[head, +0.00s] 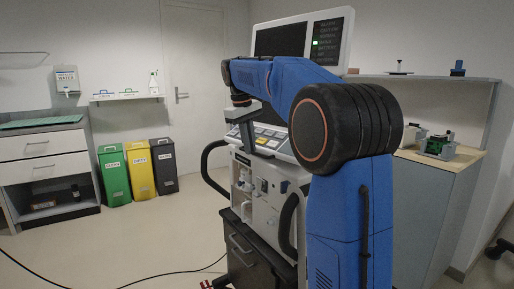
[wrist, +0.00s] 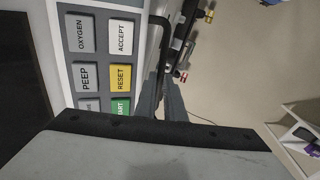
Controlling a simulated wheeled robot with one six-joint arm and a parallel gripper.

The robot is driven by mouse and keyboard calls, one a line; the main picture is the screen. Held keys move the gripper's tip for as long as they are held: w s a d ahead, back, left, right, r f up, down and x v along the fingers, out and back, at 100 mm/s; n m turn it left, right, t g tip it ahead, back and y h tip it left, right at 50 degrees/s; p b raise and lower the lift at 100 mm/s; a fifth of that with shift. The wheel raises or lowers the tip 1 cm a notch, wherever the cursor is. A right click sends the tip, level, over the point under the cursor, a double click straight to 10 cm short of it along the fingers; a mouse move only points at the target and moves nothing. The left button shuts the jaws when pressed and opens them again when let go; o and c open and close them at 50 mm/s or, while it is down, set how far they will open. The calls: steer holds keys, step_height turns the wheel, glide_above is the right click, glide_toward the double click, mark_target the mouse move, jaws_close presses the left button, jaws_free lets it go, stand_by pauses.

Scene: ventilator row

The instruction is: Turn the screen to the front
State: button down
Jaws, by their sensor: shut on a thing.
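The screen unit with a button panel (head: 269,141) sits on the front of the ventilator, below an upper display (head: 281,39). Its buttons show close up in the wrist view, including RESET (wrist: 121,78) and ACCEPT (wrist: 122,38), with a dark screen area (wrist: 15,65) at the left. A thin dark handle (wrist: 155,35) runs beside the panel's pale edge. My gripper (wrist: 163,88) is shut on this handle, as far as the wrist view shows. In the head view my gripper (head: 238,133) is at the panel's left edge, and my arm hides part of the screen unit.
The ventilator cart has black side handles (head: 212,160) and a dark drawer (head: 243,250). A grey cabinet (head: 425,205) stands close on the right. Green, yellow and black bins (head: 139,171) stand at the back wall. The floor at left is open, with a black cable (head: 170,272) across it.

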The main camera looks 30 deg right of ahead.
steer(key=shift+w+a+m, duration=0.15)
steer(key=shift+w+m, duration=0.75)
steer(key=shift+w, duration=0.5)
steer(key=c, duration=2.1)
jaws_free()
